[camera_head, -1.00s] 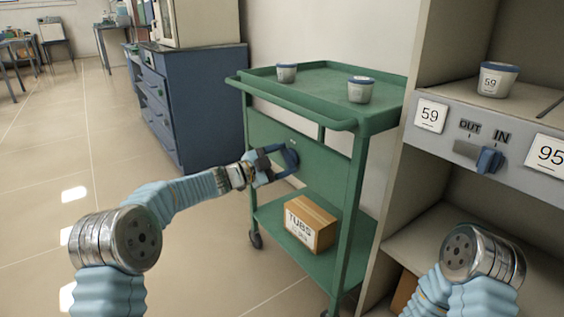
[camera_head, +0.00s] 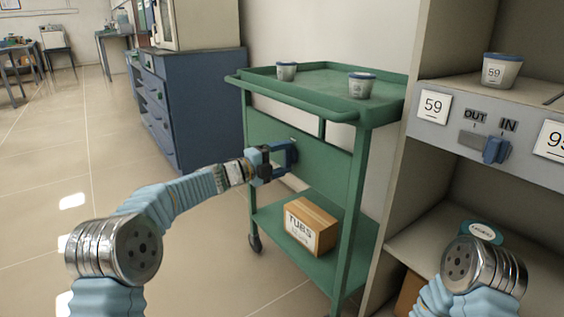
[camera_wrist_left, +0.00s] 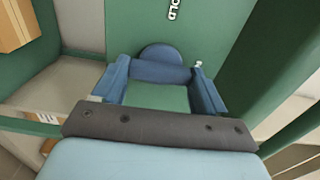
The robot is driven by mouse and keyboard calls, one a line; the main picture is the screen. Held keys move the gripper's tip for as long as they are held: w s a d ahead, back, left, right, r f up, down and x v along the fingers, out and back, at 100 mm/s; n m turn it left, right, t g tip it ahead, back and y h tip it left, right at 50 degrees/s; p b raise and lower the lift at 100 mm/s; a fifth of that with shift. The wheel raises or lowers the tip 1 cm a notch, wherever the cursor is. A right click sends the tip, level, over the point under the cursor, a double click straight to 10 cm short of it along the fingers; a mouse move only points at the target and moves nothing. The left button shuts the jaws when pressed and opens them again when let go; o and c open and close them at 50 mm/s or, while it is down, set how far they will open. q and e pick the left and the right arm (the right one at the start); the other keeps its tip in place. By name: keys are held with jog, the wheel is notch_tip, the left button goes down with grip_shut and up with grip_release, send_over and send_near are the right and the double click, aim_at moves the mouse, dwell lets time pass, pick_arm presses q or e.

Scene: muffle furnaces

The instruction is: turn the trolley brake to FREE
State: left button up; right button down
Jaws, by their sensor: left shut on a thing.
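The green trolley (camera_head: 335,133) stands in front of me, and its brake is on the front panel. The blue brake handle (camera_wrist_left: 160,72), with a rounded hub, shows in the left wrist view between my fingers. My left gripper (camera_head: 285,157) is shut on this handle, one finger at each end; it also shows in the left wrist view (camera_wrist_left: 158,92). In the head view my fingers mostly hide the handle. My right gripper is out of view.
Two lidded tubs, the left one (camera_head: 287,71) and the right one (camera_head: 361,86), stand on top. A grey shelf unit (camera_head: 400,190) stands close on the right, a blue cabinet (camera_head: 205,105) behind left. Floor at left is clear.

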pick_arm(q)
jog(key=shift+f+m, duration=0.15)
jog(key=shift+m, duration=0.15)
jog(key=o, duration=1.1)
jog(key=shift+c, duration=0.2)
jog(key=v, duration=1.4)
